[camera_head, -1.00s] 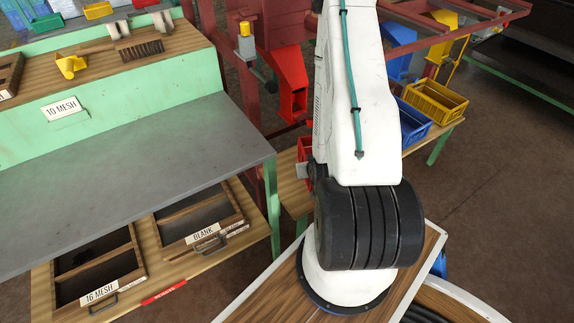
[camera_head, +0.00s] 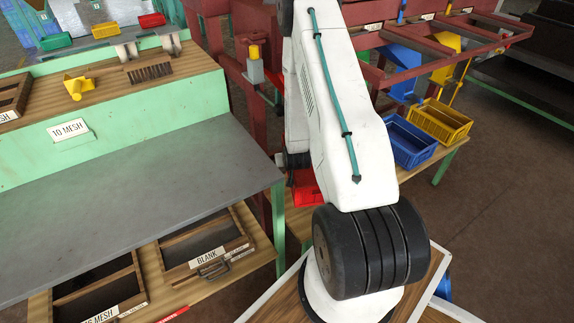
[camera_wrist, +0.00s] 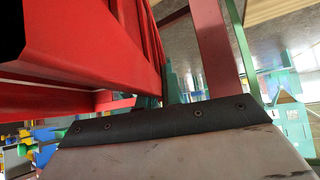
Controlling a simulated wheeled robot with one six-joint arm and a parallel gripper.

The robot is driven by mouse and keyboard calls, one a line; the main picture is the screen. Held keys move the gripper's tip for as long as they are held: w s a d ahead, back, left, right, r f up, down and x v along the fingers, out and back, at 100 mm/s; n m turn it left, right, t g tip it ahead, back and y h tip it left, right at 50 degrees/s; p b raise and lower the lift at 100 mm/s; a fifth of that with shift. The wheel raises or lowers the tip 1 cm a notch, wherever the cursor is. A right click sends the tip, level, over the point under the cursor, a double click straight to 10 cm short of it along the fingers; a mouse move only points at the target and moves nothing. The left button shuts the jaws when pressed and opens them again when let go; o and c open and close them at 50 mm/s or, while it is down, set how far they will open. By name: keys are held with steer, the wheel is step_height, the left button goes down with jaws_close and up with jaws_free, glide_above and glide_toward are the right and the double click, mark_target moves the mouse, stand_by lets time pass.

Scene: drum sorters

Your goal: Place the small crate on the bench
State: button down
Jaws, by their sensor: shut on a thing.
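In the wrist view, a red crate (camera_wrist: 90,45) with a ribbed wall fills the upper left, very close to the camera. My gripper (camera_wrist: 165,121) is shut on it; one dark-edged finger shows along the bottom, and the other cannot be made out. In the head view my white arm hides the gripper. A red crate (camera_head: 306,190) shows partly behind the arm, low beside the bench; I cannot tell its full outline. The green bench (camera_head: 125,195) has a bare grey top at the left.
Blue (camera_head: 408,143) and yellow (camera_head: 440,120) crates stand on a low wooden shelf at the right. Trays, including the BLANK tray (camera_head: 205,243), lie below the bench top. The raised back ledge holds a brush (camera_head: 150,72) and a yellow scoop (camera_head: 76,86). Red framework stands behind.

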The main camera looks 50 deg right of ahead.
steer(key=f, duration=0.1)
steer(key=w+f, duration=0.1)
steer(key=f, duration=0.1)
steer(key=shift+d+f, duration=0.1)
steer(key=shift+f, duration=0.2)
steer(key=c, duration=1.6)
jaws_free()
steer(key=shift+o, duration=0.2)
steer(key=shift+r, duration=0.1)
steer(key=v, duration=1.2)
